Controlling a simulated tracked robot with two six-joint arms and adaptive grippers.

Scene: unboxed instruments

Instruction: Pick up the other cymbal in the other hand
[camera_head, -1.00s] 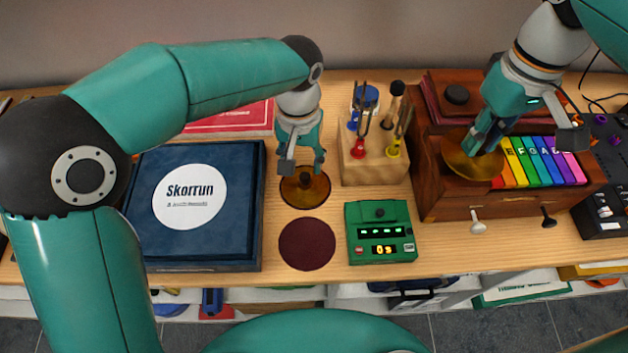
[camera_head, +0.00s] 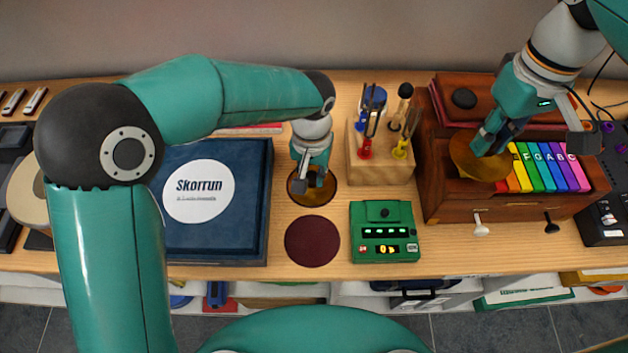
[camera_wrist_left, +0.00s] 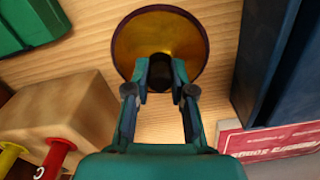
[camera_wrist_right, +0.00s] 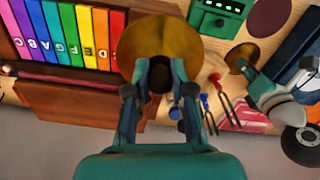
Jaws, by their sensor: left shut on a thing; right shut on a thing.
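One golden cymbal (camera_head: 470,163) is at my right gripper (camera_head: 490,146), in front of the rainbow keys. In the right wrist view the cymbal (camera_wrist_right: 139,48) spreads beyond the fingertips, which are shut on its dark middle knob. The other cymbal (camera_head: 318,196) lies on or just above the wooden table, on a dark round patch. My left gripper (camera_head: 312,181) is over it, pointing down. In the left wrist view this cymbal (camera_wrist_left: 190,40) has a dark rim, and the fingertips are shut on its dark middle knob.
A dark red round mat (camera_head: 312,242) lies in front of the left cymbal. A blue Skorrun box (camera_head: 245,225) is to its left. A green timer (camera_head: 384,249) and a wooden block (camera_head: 377,168) with tuning forks stand to the right.

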